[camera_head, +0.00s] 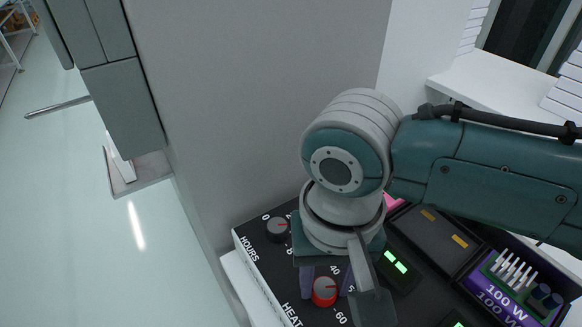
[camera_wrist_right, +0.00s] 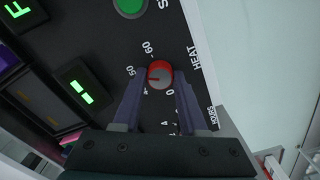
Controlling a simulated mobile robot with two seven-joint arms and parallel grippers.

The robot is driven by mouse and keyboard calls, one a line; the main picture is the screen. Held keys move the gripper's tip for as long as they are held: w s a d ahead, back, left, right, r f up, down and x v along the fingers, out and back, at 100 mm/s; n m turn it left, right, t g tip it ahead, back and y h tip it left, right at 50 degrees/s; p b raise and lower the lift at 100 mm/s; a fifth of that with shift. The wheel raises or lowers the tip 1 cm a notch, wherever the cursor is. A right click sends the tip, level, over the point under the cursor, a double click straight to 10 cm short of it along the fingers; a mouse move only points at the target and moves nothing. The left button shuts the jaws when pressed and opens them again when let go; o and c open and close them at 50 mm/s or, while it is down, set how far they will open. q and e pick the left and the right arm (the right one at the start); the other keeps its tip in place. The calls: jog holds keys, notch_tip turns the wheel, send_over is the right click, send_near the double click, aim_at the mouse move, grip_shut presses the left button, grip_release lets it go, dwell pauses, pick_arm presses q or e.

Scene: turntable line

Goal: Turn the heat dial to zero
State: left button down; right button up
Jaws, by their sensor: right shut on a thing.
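The heat dial (camera_head: 324,292) is a red knob with a grey cap on a black panel, next to the HEAT lettering. In the right wrist view the dial (camera_wrist_right: 159,74) shows a red pointer line aimed left, near the 50 mark. The 60 mark is above it and the 0 mark is below right. My right gripper (camera_head: 326,284) points down at the panel. In the right wrist view its two purple fingers (camera_wrist_right: 160,80) stand on either side of the dial and are shut on it. My left gripper is not in view.
A dark HOURS dial (camera_head: 277,229) sits behind the heat dial. Green-lit displays (camera_head: 395,262) and a purple 100 W module (camera_head: 500,290) lie to the right. A green button (camera_wrist_right: 130,5) shows at the wrist view's top. A grey wall (camera_head: 260,90) rises behind; open floor lies left.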

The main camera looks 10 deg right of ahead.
grip_shut()
jog(key=shift+r+n+p, duration=0.1)
jog(key=shift+n+p, duration=0.65)
jog(key=shift+n, duration=0.15)
jog(key=n+p, duration=0.1)
jog(key=n, duration=0.1)
jog(key=shift+n, duration=0.3)
jog(key=n+p, duration=0.1)
jog(key=n, duration=0.2)
jog(key=shift+n+p, duration=0.3)
jog(key=n, duration=0.4)
jog(key=shift+n+p, duration=0.3)
jog(key=shift+p, duration=0.1)
jog(key=n, duration=1.1)
jog(key=shift+n, duration=0.3)
